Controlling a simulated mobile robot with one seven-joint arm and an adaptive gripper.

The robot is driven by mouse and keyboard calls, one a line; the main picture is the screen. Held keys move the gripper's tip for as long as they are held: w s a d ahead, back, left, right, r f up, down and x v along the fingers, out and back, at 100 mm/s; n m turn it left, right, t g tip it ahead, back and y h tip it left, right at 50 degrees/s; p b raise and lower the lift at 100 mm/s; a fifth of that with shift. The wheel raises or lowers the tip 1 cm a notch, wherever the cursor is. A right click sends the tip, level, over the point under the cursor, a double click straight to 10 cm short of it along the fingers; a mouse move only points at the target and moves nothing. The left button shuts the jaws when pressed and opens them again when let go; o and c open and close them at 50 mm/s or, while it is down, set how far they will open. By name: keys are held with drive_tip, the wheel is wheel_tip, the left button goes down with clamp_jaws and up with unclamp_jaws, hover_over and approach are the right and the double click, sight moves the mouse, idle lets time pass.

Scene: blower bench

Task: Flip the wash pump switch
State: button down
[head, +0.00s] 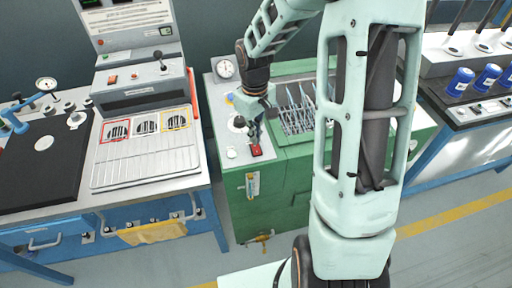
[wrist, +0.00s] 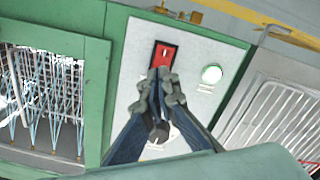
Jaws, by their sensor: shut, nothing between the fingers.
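The red rocker switch (wrist: 163,55) sits in a dark frame on the light panel of the green washer. In the head view the switch (head: 256,150) shows at the panel's front end. My gripper (wrist: 162,78) is shut and empty, with its fingertips at the lower edge of the switch in the wrist view. I cannot tell whether they touch it. In the head view my gripper (head: 254,133) points down over the panel. The fingertips hide part of the switch's near edge.
The washer's basket (head: 297,118) holds several thin blue-grey pieces. A bench with a slotted tray (head: 145,168) stands to the left. A gauge (head: 225,68) stands at the panel's back.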

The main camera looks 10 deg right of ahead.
drive_tip(key=shift+f+b, duration=0.7)
drive_tip(key=shift+f, duration=0.35)
drive_tip(key=shift+r, duration=0.1)
drive_tip(key=shift+r+p, duration=2.85)
drive_tip(key=shift+r, duration=0.65)
